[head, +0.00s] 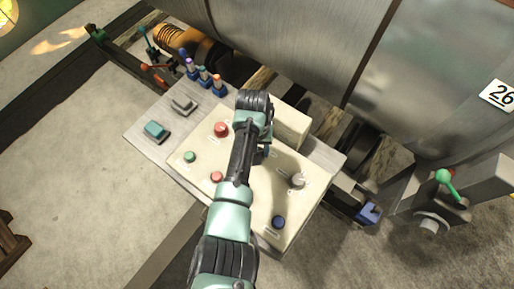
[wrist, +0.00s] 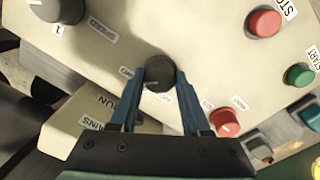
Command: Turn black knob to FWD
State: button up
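The black knob (wrist: 158,74) is round and dark and sits on the cream panel (wrist: 190,30) in the wrist view. My gripper (wrist: 160,76) has its two blue fingers on either side of this knob, with the tips close to its rim. I cannot tell whether they touch it. The small labels beside the knob are partly covered by the fingers, and no FWD mark is legible. The knob's pointer is not clear. In the head view my gripper (head: 264,150) is over the panel (head: 245,220), and the arm hides the black knob.
A dark grey knob (wrist: 62,8) is at the wrist view's top left. A red STOP button (wrist: 264,22), a green START button (wrist: 299,75) and a red knob (wrist: 224,122) are to the right. A raised cream box (head: 291,126) stands close beside my gripper.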

jog(key=o, duration=0.4)
notch_tip(320, 180, up, 13)
jog(key=b, duration=0.1)
jog(key=shift+a, duration=0.2)
dwell(0.6)
